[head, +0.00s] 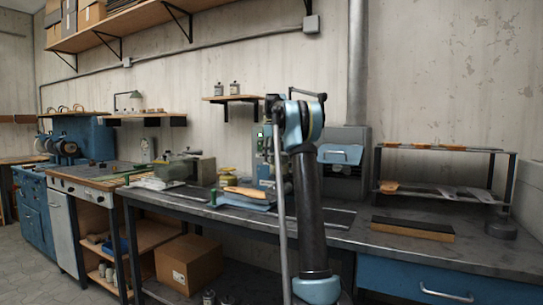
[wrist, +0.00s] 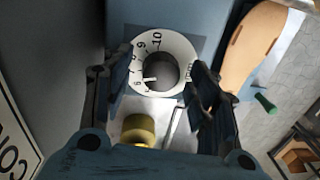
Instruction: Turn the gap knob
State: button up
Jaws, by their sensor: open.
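The gap knob (wrist: 164,70) is a dark round knob with a white pointer mark, in the upper middle of the wrist view. A white dial ring (wrist: 178,45) with black numbers up to 10 surrounds it. My gripper (wrist: 158,66) is open, with one dark finger to the left of the knob and one to the right. I cannot tell whether either finger touches it. In the head view my arm hides the knob and the gripper; part of a machine with a green light (head: 262,140) shows beside the arm.
A brass-coloured cylinder (wrist: 138,130) lies just below the dial in the wrist view. A tan sole-shaped piece (wrist: 250,45) and a green handle (wrist: 265,103) are to the right. In the head view, the workbench (head: 340,232) carries a rack (head: 514,165) and a brown-edged block (head: 412,229) at right.

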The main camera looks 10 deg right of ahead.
notch_tip(320, 180, up, 12)
jog(key=shift+w+d+f, duration=0.15)
jog(key=shift+w+d, duration=0.1)
jog(key=shift+w, duration=0.05)
dwell(0.4)
dwell(0.4)
